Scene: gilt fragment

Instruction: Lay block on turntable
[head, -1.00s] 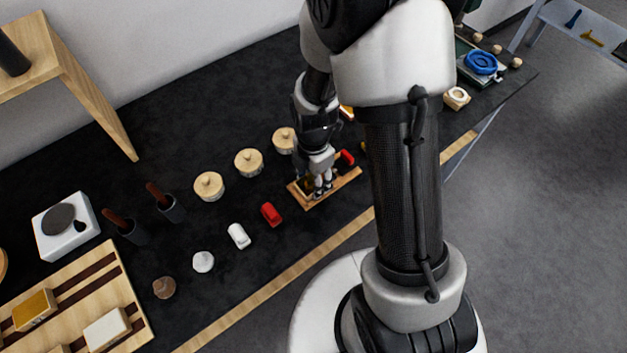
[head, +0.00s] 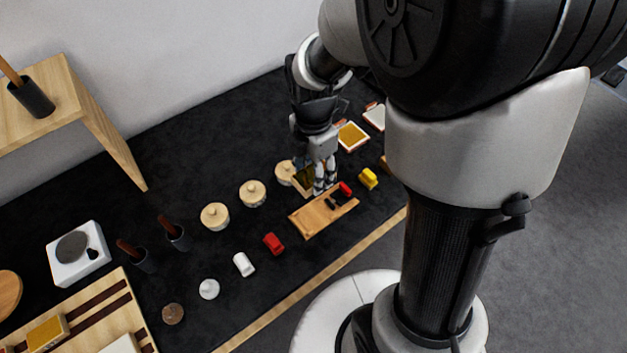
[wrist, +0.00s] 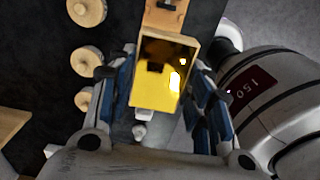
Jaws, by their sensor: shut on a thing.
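My gripper (head: 320,185) is shut on a gilt block (wrist: 160,85), a shiny gold face with pale wooden edges. The wrist view shows the block between the blue-padded fingers. In the head view the block (head: 303,180) is partly hidden behind the fingers, above the far edge of a wooden tray (head: 308,222). A white square unit with a grey round plate (head: 72,246) stands at the left; it may be the turntable. A round wooden disc (head: 6,294) is cut off at the left edge.
Lidded round pots (head: 215,215), dark cups with brown handles (head: 176,236) and small red (head: 273,243) and white (head: 243,264) pieces stand between my gripper and the white unit. A striped wooden board (head: 95,310) lies at front left. A wooden shelf (head: 100,130) stands behind.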

